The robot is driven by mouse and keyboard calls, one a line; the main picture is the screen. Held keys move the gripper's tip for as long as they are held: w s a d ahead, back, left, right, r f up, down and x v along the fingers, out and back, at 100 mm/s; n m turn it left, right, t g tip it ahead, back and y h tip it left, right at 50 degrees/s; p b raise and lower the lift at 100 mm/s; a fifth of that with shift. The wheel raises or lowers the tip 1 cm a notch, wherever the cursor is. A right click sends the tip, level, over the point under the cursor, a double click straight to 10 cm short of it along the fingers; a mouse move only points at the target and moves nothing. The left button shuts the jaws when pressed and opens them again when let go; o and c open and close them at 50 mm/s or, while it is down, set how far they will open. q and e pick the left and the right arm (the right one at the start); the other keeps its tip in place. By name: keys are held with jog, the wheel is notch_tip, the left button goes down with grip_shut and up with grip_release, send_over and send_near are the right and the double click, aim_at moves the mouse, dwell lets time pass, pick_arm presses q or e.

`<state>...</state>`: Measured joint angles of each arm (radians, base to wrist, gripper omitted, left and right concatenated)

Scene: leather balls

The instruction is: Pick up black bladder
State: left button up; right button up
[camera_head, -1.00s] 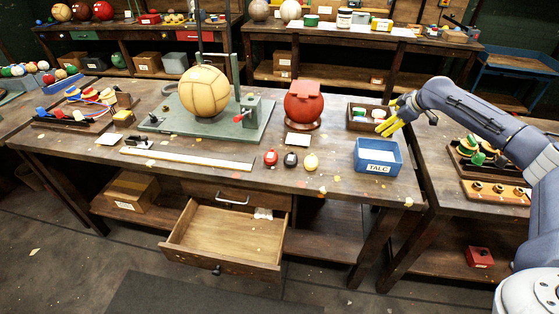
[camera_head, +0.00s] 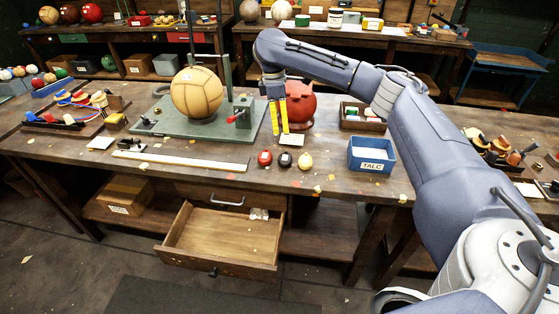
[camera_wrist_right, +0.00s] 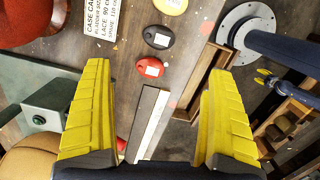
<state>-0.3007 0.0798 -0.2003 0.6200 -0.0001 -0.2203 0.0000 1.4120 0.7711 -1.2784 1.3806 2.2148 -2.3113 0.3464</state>
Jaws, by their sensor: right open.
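The black bladder (camera_head: 285,160) is a small dark flattened piece with a white label, lying on the workbench between a red bladder (camera_head: 264,158) and a yellow one (camera_head: 305,162). In the right wrist view the black bladder (camera_wrist_right: 158,37) lies just beyond the red one (camera_wrist_right: 150,67), ahead of the fingertips. My right gripper (camera_head: 280,132) is open and empty, its yellow fingers pointing down above the bench behind the bladders. Its spread fingers also show in the wrist view (camera_wrist_right: 160,75). A small blue and yellow part (camera_wrist_right: 268,78) at the right there may be my left gripper; its jaws are unclear.
A tan ball (camera_head: 197,92) sits on a green plate (camera_head: 165,125) to the left. The blue TALC bin (camera_head: 372,155) is at the right. An open drawer (camera_head: 222,235) sticks out below the bench front.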

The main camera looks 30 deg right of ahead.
aim_at(285, 157)
jog(key=f, duration=0.5)
jog(key=d+f, duration=0.1)
jog(key=f, duration=1.1)
jog(key=shift+s+d, duration=0.35)
jog(key=c, duration=1.3)
jog(key=shift+c, duration=0.2)
